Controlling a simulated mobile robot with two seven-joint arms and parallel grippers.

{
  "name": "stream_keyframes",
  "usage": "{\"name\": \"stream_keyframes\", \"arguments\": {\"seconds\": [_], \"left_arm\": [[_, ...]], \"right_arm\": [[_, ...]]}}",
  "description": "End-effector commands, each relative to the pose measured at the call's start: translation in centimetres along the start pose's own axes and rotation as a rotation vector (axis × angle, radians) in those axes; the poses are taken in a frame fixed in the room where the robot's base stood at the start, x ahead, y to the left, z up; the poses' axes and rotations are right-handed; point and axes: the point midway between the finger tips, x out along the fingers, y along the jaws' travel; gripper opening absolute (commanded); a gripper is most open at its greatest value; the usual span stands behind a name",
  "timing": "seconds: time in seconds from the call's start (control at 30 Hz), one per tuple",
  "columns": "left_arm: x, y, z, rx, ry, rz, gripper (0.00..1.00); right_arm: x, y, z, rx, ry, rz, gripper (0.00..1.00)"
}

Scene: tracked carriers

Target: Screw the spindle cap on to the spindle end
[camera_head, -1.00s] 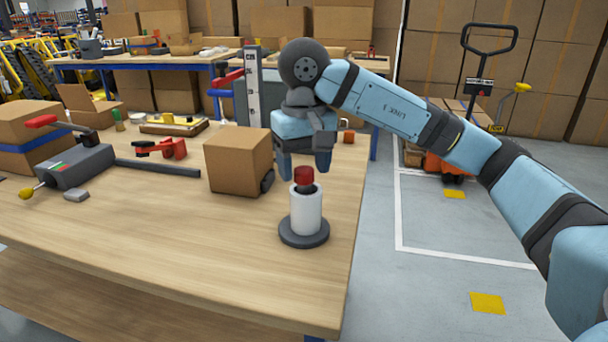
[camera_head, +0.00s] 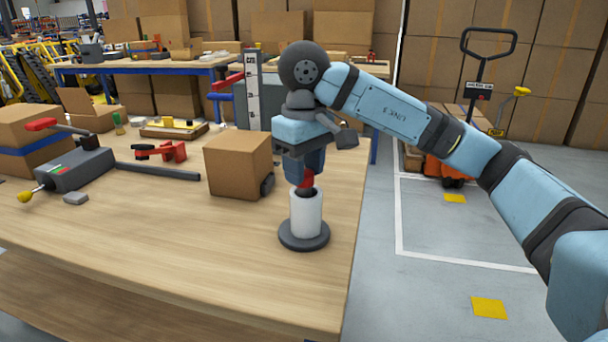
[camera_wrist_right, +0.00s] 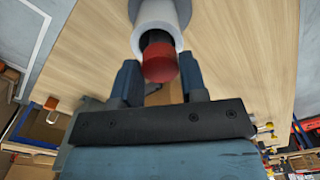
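The red spindle cap (camera_head: 308,180) is on top of a dark spindle end (camera_head: 306,193), which rises from a white cylinder (camera_head: 306,214) on a round dark base (camera_head: 304,239). The cylinder stands upright near the table's right edge. My right gripper (camera_head: 306,172) points down from above, with its fingers around the cap. In the right wrist view, the cap (camera_wrist_right: 160,63) lies between the two fingertips (camera_wrist_right: 159,72), very close to both. I cannot tell whether they press on it. How far the cap is seated is unclear. My left gripper is not in view.
A cardboard box (camera_head: 239,165) stands left of the spindle. A red clamp (camera_head: 165,151) and a grey tool with a rod (camera_head: 78,167) lie farther left. The wooden table (camera_head: 180,235) is clear in front.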

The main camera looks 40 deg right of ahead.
Motion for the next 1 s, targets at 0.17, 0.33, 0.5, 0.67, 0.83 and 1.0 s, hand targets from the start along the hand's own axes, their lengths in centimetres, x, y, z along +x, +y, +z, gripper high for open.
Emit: {"name": "stream_keyframes", "arguments": {"seconds": [0.17,0.33,0.5,0.67,0.83,1.0], "left_arm": [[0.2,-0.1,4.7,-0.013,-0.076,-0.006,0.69],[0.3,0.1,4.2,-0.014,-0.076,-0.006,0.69],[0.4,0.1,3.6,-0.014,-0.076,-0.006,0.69],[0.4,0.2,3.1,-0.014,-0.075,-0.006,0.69],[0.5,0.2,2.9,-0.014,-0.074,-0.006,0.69],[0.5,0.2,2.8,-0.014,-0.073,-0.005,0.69]], "right_arm": [[0.6,0.0,0.0,0.021,0.000,0.000,0.19],[0.5,0.0,0.0,0.232,-0.001,-0.001,0.19],[0.5,0.0,0.0,0.498,-0.001,0.000,0.19],[0.5,0.0,0.0,0.731,-0.001,0.000,0.19],[0.6,0.0,0.0,0.848,-0.001,0.000,0.19],[0.6,0.0,0.0,0.853,-0.001,0.000,0.19]]}}
